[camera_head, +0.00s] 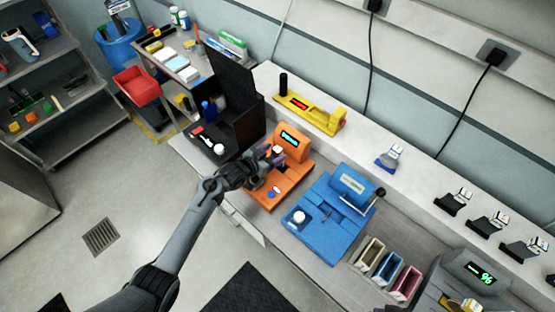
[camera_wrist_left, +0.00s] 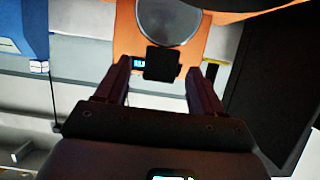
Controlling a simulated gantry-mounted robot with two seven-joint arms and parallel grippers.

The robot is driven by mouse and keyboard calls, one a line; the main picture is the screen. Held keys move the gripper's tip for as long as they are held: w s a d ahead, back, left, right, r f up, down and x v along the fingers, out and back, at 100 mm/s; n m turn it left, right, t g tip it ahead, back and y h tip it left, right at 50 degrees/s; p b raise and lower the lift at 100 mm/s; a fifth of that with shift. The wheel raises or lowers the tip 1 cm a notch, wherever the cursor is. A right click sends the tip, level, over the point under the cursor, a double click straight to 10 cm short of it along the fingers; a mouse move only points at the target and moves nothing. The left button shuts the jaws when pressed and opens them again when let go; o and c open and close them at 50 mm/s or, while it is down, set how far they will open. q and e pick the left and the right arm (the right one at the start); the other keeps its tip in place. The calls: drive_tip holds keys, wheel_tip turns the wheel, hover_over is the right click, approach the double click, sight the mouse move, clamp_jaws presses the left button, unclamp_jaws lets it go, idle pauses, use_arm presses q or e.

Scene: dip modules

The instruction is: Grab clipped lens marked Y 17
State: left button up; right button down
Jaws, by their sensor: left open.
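My left gripper (camera_head: 272,157) is over the orange device (camera_head: 292,150) on the bench. In the left wrist view its two dark fingers (camera_wrist_left: 162,88) are apart. A black square clip (camera_wrist_left: 162,63) shows in the gap between them, with a round grey lens (camera_wrist_left: 168,20) just beyond it, against the orange device (camera_wrist_left: 115,30). I cannot tell whether the fingers touch the clip. No marking Y 17 can be read on the lens or clip. In the head view the gripper largely hides this spot. My right gripper is in neither view.
A blue device (camera_head: 330,215) stands to the right of the orange one, and an open black case (camera_head: 235,110) to its left. A yellow fixture (camera_head: 312,112) lies behind. Several clipped pieces, including a blue one (camera_head: 389,158), sit along the back ledge. Slotted bins (camera_head: 385,268) are front right.

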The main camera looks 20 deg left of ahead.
use_arm(q)
drive_tip(key=shift+w+d+f, duration=0.25)
drive_tip(key=shift+w+f, duration=0.05)
drive_tip(key=shift+w, duration=0.25)
clamp_jaws()
